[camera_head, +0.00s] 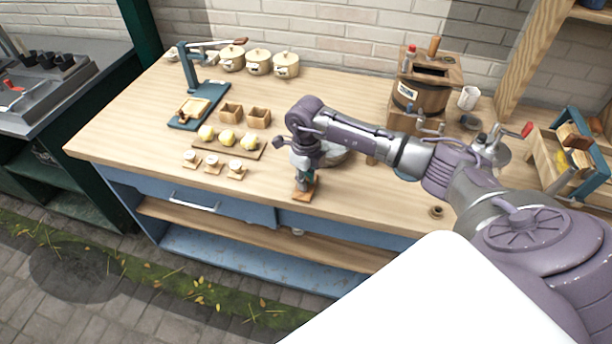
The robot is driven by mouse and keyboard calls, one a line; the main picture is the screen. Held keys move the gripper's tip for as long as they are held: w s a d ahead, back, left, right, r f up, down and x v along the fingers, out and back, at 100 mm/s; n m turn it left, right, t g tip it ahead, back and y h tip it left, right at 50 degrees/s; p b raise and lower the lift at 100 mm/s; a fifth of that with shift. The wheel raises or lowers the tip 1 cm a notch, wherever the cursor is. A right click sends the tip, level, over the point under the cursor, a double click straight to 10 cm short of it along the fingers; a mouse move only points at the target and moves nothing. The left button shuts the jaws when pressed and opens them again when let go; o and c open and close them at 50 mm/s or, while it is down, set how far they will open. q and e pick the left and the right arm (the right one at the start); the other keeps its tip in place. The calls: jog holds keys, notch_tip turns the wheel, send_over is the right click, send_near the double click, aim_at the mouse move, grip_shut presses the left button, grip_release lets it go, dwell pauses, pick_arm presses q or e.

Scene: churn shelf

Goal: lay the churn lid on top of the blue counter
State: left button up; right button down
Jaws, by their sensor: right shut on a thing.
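The blue counter with a pale wooden top (345,92) fills the middle of the view. My right arm reaches in from the right, and its gripper (306,181) points down over the front part of the top. It is shut on a small flat brown wooden piece, which I take to be the churn lid (312,190). The fingers partly hide the lid, and I cannot tell whether it touches the top. The wooden churn (421,95) stands at the back right, with a dark opening in its upper face. My left gripper is not in view.
A metal bowl (334,157) sits just behind the gripper, partly hidden by my arm. Left are a board with yellow balls (227,136), small dishes (212,168) and a blue press (189,85). Lidded pots (258,63) stand behind.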

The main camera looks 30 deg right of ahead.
jog(key=shift+f, duration=0.25)
jog(key=c, duration=1)
grip_release()
jog(key=shift+c, duration=0.2)
jog(key=shift+r, duration=0.25)
jog(key=shift+r+b, duration=0.3)
jog(key=shift+r, duration=0.05)
notch_tip(320, 180, up, 11)
jog(key=b, duration=0.2)
jog(key=shift+b, duration=0.4)
